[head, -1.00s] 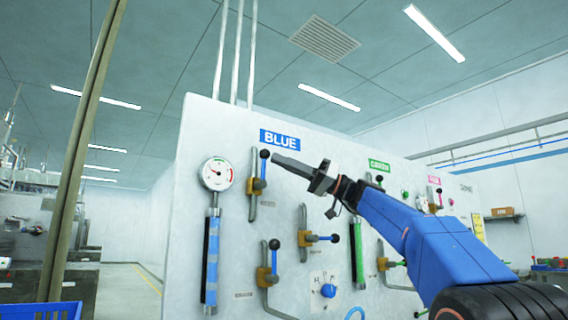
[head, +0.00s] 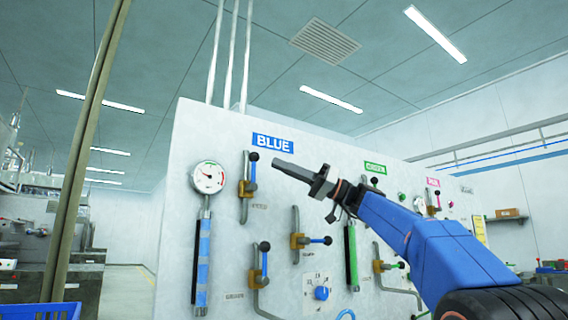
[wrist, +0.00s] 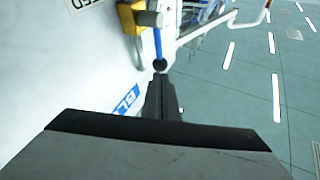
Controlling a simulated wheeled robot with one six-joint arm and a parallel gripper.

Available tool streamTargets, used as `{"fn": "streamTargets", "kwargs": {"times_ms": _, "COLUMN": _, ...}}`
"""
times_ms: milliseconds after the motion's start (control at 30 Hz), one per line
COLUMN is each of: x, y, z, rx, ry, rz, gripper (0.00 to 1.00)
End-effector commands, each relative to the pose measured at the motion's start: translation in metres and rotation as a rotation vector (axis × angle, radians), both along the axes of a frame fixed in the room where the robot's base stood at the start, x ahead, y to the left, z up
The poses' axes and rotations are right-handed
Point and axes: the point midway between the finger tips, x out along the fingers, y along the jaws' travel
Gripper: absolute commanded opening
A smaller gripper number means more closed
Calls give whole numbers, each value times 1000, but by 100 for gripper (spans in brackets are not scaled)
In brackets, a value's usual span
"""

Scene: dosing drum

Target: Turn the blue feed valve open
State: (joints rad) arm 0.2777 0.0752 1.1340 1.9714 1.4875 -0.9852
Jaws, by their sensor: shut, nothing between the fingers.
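The blue feed valve (head: 246,189) is on the white panel, below and left of the BLUE sign (head: 273,143). It has a yellow body and a blue lever with a black knob (head: 253,157), pointing up along its grey pipe. In the wrist view its blue lever (wrist: 158,43) and part of a label ending in "EED" show. My gripper (head: 277,162) is shut and empty, its tip a little right of the knob. In the wrist view the fingertips (wrist: 161,79) end just short of the knob; I cannot tell the exact gap.
A pressure gauge (head: 207,177) is left of the valve. Below are another valve with its lever up (head: 261,270), one with its lever sideways (head: 300,240), and a blue dial (head: 321,293). A green-labelled column (head: 351,255) stands under my arm. A post (head: 82,150) rises at left.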

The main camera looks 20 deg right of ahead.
Motion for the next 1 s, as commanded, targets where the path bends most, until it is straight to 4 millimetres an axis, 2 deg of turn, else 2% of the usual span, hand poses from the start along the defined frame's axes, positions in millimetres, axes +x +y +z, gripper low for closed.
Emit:
{"fn": "streamTargets", "kwargs": {"times_ms": 533, "x": -13, "y": -80, "z": -27, "rx": 0, "ry": 4, "rz": -4, "gripper": 0}}
{"fn": "streamTargets", "kwargs": {"times_ms": 700, "x": -16, "y": -92, "z": -31, "rx": 0, "ry": 3, "rz": -2, "gripper": 0}}
{"fn": "streamTargets", "kwargs": {"times_ms": 1000, "x": -16, "y": -95, "z": -32, "rx": 0, "ry": 4, "rz": -1, "gripper": 0}}
